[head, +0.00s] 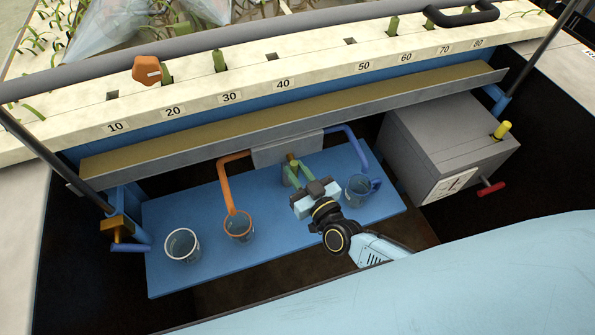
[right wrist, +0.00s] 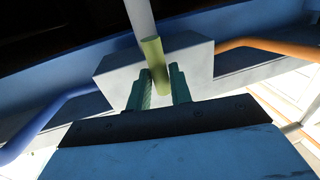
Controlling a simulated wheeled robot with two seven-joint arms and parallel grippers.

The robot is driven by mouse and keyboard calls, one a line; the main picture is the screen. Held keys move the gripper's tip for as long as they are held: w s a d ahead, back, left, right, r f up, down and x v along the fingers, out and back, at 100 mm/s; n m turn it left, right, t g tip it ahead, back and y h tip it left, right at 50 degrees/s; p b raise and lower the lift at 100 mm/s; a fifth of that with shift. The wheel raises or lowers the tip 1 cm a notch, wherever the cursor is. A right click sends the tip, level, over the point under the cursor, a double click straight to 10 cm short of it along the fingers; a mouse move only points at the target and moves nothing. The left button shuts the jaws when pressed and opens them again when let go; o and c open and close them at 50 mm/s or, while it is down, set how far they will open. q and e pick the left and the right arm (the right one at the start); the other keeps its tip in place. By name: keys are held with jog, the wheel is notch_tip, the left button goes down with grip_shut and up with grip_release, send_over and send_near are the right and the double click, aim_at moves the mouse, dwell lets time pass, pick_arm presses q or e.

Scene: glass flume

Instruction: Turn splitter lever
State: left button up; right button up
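The splitter lever (right wrist: 154,60) is a pale rod with a yellow-green end, sticking out from the grey splitter box (head: 287,149). In the head view, only a small brownish-yellow bit of the lever (head: 291,158) shows. My right gripper (head: 294,171) is at the lever, its two green fingers on either side of it. The fingers hide part of the lever and the front of the box. My left gripper is not in view.
An orange pipe (head: 229,182) leads to a middle cup (head: 238,228), and a blue pipe (head: 358,146) to a right cup (head: 358,190). A third cup (head: 182,246) stands left on the blue shelf (head: 170,210). A grey box (head: 440,140) with a red handle stands right.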

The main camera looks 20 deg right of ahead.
grip_shut()
